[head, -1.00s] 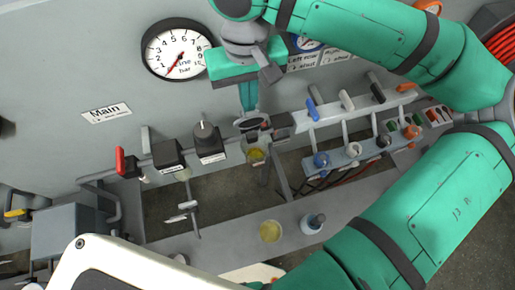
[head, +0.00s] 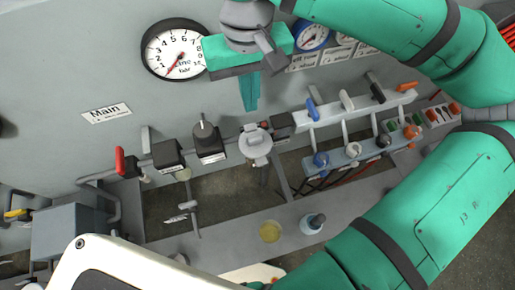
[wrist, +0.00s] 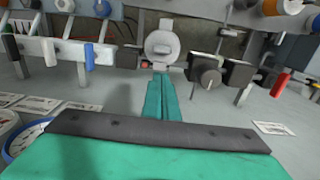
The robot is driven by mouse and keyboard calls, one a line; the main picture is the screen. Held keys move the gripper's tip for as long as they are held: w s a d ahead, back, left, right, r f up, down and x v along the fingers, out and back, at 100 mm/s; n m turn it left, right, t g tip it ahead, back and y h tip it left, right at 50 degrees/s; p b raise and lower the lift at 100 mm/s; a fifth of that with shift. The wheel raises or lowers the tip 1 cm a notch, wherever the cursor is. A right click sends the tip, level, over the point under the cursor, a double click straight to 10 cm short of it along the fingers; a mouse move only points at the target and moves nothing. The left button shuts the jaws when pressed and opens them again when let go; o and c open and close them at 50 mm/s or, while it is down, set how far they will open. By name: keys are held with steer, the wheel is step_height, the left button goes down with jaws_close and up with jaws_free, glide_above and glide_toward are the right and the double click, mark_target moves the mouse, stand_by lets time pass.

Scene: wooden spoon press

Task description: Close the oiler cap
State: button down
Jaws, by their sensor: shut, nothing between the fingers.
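The oiler cap (head: 256,143) is a light grey round lid on the pipe line, lying down over the oiler, and the yellow oil inside is hidden. In the wrist view the cap (wrist: 162,46) shows as a grey disc just beyond my fingertips. My gripper (head: 250,107) is shut and empty, above the cap in the head view, with a visible gap between them. In the wrist view my gripper (wrist: 160,78) has its two green fingers together, pointing at the oiler.
A black valve block with a knob (head: 208,140) stands left of the oiler. A rack with coloured levers (head: 345,106) is to the right. A gauge (head: 176,50) is on the wall.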

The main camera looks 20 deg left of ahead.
step_height(320, 180, up, 5)
steer(key=shift+f, duration=0.2)
stand_by(0.4)
steer(key=shift+s, duration=0.1)
stand_by(1.0)
